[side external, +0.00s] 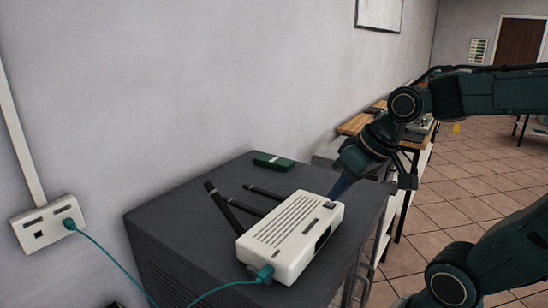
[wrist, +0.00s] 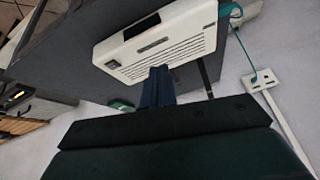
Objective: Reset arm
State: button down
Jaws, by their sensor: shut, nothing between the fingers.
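My gripper (side external: 341,187) is at the right end of a white slotted box (side external: 292,236) that lies on a dark grey cabinet (side external: 165,225). In the side view the fingertips are close to the box's far right corner; I cannot tell whether they touch it. In the wrist view my gripper (wrist: 157,75) is shut and empty, its fingers pointing at the edge of the white box (wrist: 158,42). A teal cable (side external: 210,291) is plugged into the box's near left end and leads off to a wall socket (side external: 48,222).
Black antenna-like rods (side external: 223,209) stick out behind the box. A small green block (side external: 273,161) lies at the back of the cabinet top. The wall (side external: 180,80) rises close behind. A wooden-topped bench (side external: 356,124) stands beyond the cabinet. Open tiled floor (side external: 470,180) is on the right.

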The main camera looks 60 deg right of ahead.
jog(key=s+a+n, duration=0.2)
jog(key=s+a, duration=0.1)
jog(key=s, duration=0.2)
jog(key=shift+s+r, duration=0.2)
jog(key=shift+r, duration=0.25)
